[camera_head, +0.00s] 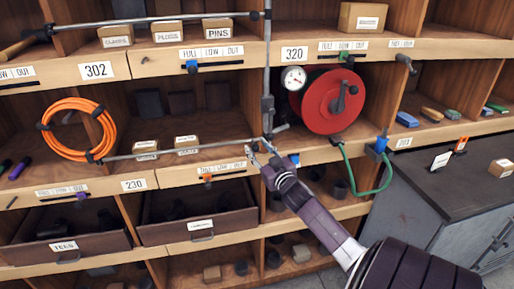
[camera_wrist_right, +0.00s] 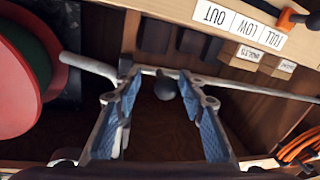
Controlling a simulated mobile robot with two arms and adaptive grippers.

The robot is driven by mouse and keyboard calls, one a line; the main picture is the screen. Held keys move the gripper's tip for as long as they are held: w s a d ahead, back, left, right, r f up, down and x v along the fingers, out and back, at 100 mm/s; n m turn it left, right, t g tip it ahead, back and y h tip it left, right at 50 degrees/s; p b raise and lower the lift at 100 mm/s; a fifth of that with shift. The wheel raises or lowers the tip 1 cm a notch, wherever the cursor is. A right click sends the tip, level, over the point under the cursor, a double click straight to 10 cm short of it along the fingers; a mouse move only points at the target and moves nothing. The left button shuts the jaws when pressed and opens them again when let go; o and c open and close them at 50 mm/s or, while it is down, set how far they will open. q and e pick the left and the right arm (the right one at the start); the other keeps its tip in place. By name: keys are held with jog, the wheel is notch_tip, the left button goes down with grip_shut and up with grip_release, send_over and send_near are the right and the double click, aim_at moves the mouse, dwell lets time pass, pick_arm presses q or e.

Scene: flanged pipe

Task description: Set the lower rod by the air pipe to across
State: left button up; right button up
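The grey air pipe (camera_head: 267,85) runs upright down the post between the shelf bays. The lower rod (camera_head: 212,147) reaches left from its foot, nearly level, along the front of the shelf. In the right wrist view the rod (camera_wrist_right: 260,90) crosses the picture beyond my fingertips, with a dark round knob (camera_wrist_right: 165,88) showing between the fingers. My right gripper (camera_head: 260,149) is open at the pipe's foot, beside the rod's right end; its fingers (camera_wrist_right: 163,100) stand apart. Whether they touch the rod I cannot tell. My left gripper is not in view.
A similar upper rod (camera_head: 160,20) runs left from the pipe higher up. A red hose reel (camera_head: 326,102) with a gauge (camera_head: 293,78) stands close right of the gripper. An orange cable coil (camera_head: 78,128) hangs at left. Small boxes (camera_head: 187,144) sit just behind the rod.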

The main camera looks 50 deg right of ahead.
jog(key=shift+a, duration=0.1)
jog(key=v, duration=1.2)
dwell(0.4)
jog(key=s+a+f+g+y+b, duration=0.1)
jog(key=s+a+f+g, duration=0.1)
jog(key=f, duration=0.9)
jog(key=s+a+f+g+y, duration=0.1)
jog(key=a+f+g, duration=0.1)
jog(key=f, duration=1)
jog(key=s+a+f+g+b, duration=0.1)
jog(key=s+a+f+g, duration=0.1)
jog(key=f, duration=0.9)
jog(key=s+a+f+n+g+y+b, duration=0.1)
jog(key=s+a+f+g, duration=0.1)
jog(key=s+a+f, duration=0.6)
jog(key=s+a+f+n+g+y+b, duration=0.1)
jog(key=s+a+f+g+y, duration=0.15)
jog(key=f, duration=0.95)
jog(key=s+a+f+n+g, duration=0.1)
jog(key=s+a+f, duration=0.3)
jog(key=s, duration=0.3)
jog(key=s+a+f+n+g+y+b, duration=0.1)
jog(key=s+a+f+g, duration=0.1)
jog(key=s+a+f, duration=0.3)
jog(key=s+a+f+n+g, duration=0.1)
jog(key=s+a+f, duration=0.4)
jog(key=s, duration=0.5)
jog(key=shift+s+a+g, duration=0.35)
jog(key=shift+a+g, duration=0.15)
jog(key=shift+g, duration=0.05)
